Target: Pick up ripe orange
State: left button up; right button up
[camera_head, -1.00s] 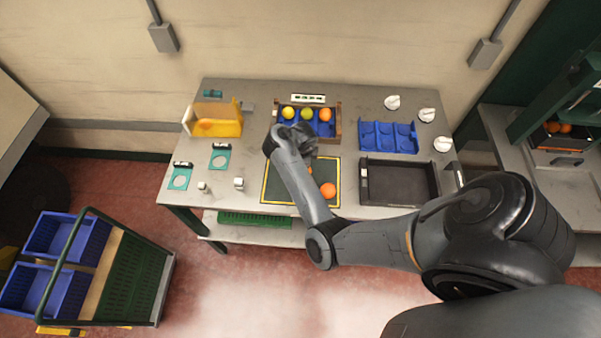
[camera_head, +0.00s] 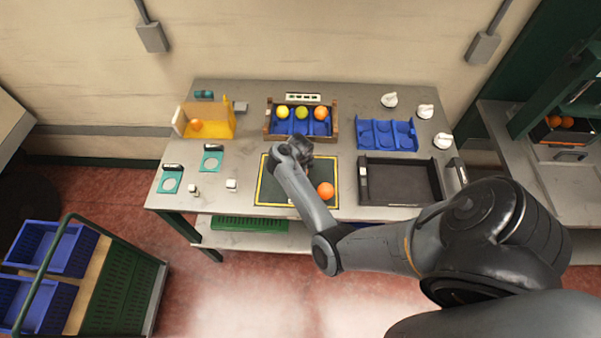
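A bright orange (camera_head: 325,190) lies on the right part of the dark, yellow-edged mat (camera_head: 265,187) on the table. My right arm comes in from the right. Its gripper (camera_head: 293,153) is over the back of the mat, up and left of that orange and apart from it. Its fingers are too small and covered to show whether they are open. The arm hides the middle of the mat. A blue-lined wooden crate (camera_head: 335,123) behind the gripper holds a yellow fruit (camera_head: 282,112), a yellow-green fruit (camera_head: 301,112) and an orange one (camera_head: 321,113). My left gripper is not in view.
A yellow-sided bin (camera_head: 222,127) with an orange (camera_head: 196,125) stands at the table's back left. Right of the mat are a black tray (camera_head: 400,183) and a blue compartment tray (camera_head: 386,134). White objects (camera_head: 425,111) stand along the right.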

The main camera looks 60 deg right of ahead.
jog(key=shift+d+f, duration=0.1)
jog(key=shift+f, duration=0.25)
jog(key=c, duration=0.7)
jog(key=shift+r, duration=0.15)
